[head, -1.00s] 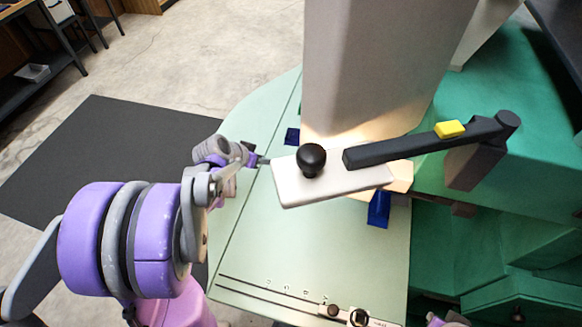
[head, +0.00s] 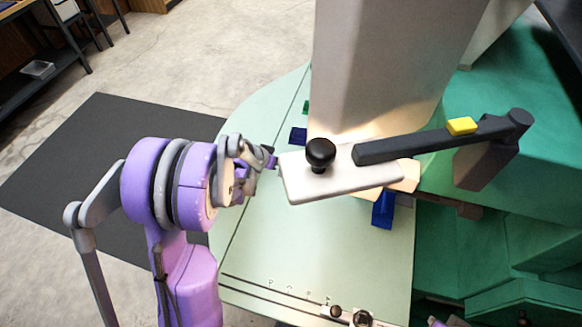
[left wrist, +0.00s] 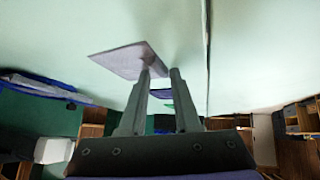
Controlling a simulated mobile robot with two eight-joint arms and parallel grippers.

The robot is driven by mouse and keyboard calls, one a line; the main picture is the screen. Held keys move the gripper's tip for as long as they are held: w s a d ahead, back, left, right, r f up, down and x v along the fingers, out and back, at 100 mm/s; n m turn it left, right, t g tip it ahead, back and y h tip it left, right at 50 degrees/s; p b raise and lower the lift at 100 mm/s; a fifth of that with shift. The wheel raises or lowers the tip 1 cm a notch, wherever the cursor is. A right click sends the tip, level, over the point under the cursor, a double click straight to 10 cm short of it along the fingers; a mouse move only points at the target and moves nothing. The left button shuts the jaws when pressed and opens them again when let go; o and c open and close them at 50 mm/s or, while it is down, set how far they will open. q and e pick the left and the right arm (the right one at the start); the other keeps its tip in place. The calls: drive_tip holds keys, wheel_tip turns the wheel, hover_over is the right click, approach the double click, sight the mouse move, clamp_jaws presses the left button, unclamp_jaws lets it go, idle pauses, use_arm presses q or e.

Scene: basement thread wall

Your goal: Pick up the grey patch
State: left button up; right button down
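The grey patch (left wrist: 122,62) is a flat, greyish-purple four-sided piece in the left wrist view, against the pale green table (left wrist: 250,50). I cannot make it out in the head view, where the white guard plate (head: 335,185) may hide it. My left gripper (left wrist: 161,74) is open, with a gap between its fingertips. The patch's near corner is at the left-hand finger and reaches across part of the gap; I cannot tell whether they touch. In the head view my left gripper (head: 272,161) is beside the guard plate's left edge. My right gripper does not show.
A black knob (head: 320,153) tops the guard plate, which hangs on a dark bar (head: 410,144) with a yellow block (head: 462,126). Blue pieces (head: 383,209) (head: 298,135) lie on the table. A pale column rises behind. The table's front left is clear.

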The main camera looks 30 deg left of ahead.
use_arm(q)
clamp_jaws()
drive_tip(key=shift+r, duration=0.1)
idle(0.3)
